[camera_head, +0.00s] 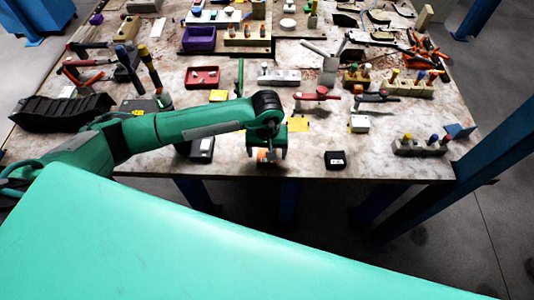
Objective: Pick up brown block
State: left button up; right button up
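A small orange-brown block (267,156) is near the front edge of the workbench, partly hidden by my gripper. It looks like the brown block, though it is small and partly dark. My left gripper (267,150) points down over it, its green fingers apart on the left and right of the block. I cannot tell whether either finger touches it. My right gripper is not in view.
A black box with a white label (335,160) lies to the right on the workbench (300,167). A dark box (203,148) lies to the left, partly under my arm. A red tray (203,77), a purple bin (199,39) and many tools crowd the bench behind.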

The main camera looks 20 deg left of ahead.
pick_arm(q)
jog(key=shift+f, duration=0.6)
jog(key=c, duration=1.7)
jog(key=shift+w+r, duration=0.1)
jog(key=shift+r, duration=0.1)
